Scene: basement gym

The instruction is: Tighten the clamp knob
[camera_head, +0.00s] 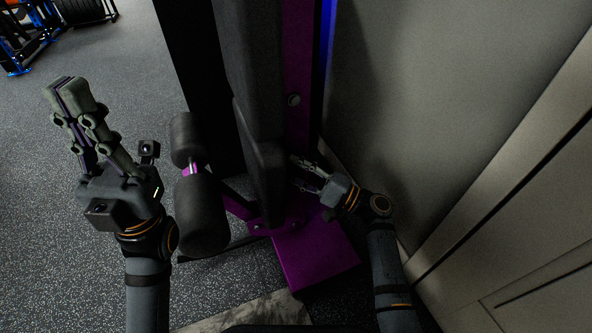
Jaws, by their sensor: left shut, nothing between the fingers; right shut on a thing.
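My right gripper (302,174) is low beside the black pad of a purple-framed gym machine, next to the wall. Its fingers are closed on a small part at the machine's side, which I take to be the clamp knob; the fingers and the pad's shadow hide nearly all of it. I cannot tell how far the knob is turned. My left gripper (70,90) is raised over the open floor at the left. Its fingers are together and empty, clear of the machine.
Black foam rollers (203,215) stand between my two arms. The upright black pad (262,150) and purple post (297,60) rise beside my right gripper. A purple base plate (315,258) lies below it. A grey wall (450,100) closes the right side. Floor at left is free.

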